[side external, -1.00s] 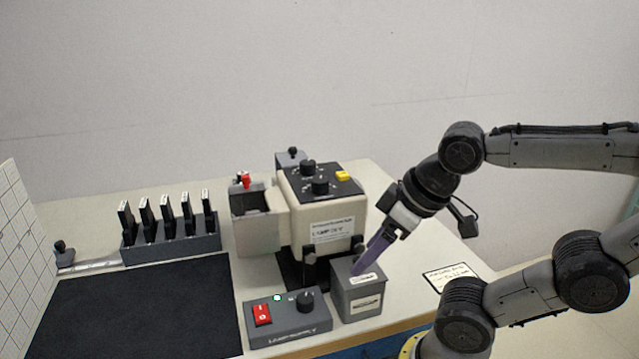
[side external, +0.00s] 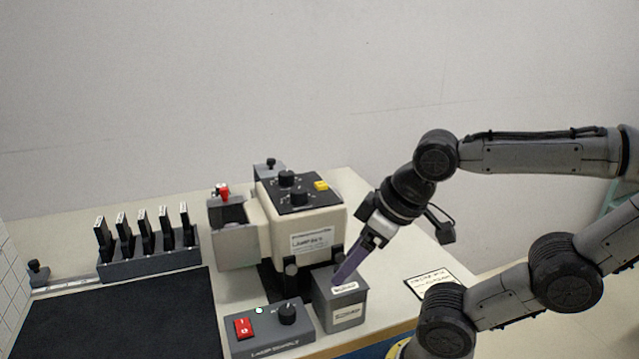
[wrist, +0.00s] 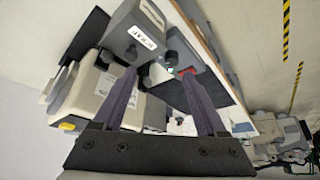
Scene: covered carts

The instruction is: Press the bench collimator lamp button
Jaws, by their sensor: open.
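The bench collimator's cream lamp housing (side external: 305,238) stands on the table, with dark knobs and a yellow button (side external: 321,186) on top. In the wrist view the yellow button (wrist: 67,127) is at the lower left. My gripper (side external: 338,280), with purple fingers, is open and empty, pointing down over the grey scrap box. I cannot tell if it touches. It also shows in the wrist view (wrist: 160,76).
The grey scrap box (side external: 340,312) stands right of the lamp supply. A rack (side external: 150,262) of several black upright pieces and a black mat (side external: 120,315) lie to the left. A grey box (side external: 233,242) adjoins the housing. A label card (side external: 435,282) lies at the right.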

